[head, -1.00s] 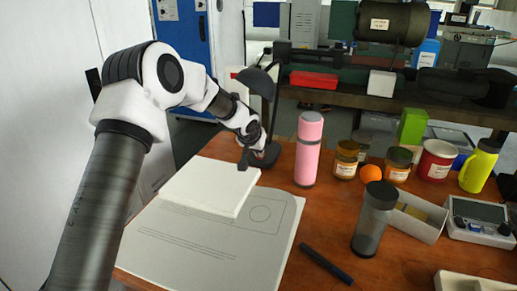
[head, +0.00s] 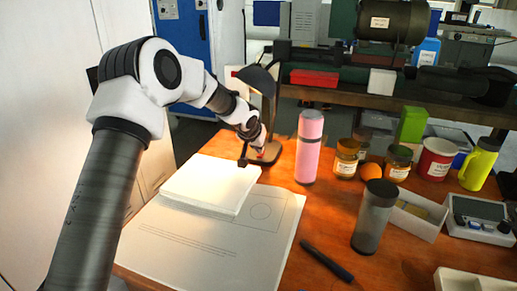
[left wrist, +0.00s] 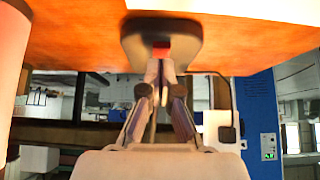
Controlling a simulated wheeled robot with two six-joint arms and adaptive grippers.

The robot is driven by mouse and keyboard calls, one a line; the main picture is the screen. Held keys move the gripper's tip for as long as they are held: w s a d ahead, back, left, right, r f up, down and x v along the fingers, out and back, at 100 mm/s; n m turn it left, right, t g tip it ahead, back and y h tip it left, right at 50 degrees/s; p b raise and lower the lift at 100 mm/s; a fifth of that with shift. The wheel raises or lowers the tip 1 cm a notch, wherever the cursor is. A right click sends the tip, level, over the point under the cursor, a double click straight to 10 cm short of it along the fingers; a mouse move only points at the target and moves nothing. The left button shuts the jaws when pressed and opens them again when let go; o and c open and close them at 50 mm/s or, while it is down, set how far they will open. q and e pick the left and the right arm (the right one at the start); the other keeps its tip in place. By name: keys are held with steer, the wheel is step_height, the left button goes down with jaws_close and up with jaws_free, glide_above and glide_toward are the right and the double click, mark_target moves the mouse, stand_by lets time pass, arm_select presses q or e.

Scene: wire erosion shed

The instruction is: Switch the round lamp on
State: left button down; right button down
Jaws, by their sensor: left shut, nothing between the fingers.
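The round lamp is a dark desk lamp with a shade (head: 258,80) at the back left of the wooden table. Its inner side glows and warm light falls on the table, so it is lit. In the left wrist view, upside down, its dark rounded base (left wrist: 188,38) carries a red switch (left wrist: 161,50). My left gripper (head: 254,155) is down at the base. Its fingers (left wrist: 162,72) are shut and empty, tips at the red switch; I cannot tell whether they still touch it. The gripper hides part of the base. My right gripper is out of view.
A white stack (head: 210,183) and a printed sheet (head: 200,245) lie in front of the lamp. A pink flask (head: 309,150) stands close on the right. Jars, a grey tumbler (head: 374,218) and a black marker (head: 326,262) lie further right.

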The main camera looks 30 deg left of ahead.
arm_select(q)
steer(key=p+v, duration=0.1)
steer(key=v, duration=1.2)
steer(key=shift+s+d+f, duration=0.15)
steer(key=shift+s+f, duration=0.1)
steer(key=shift+s, duration=0.1)
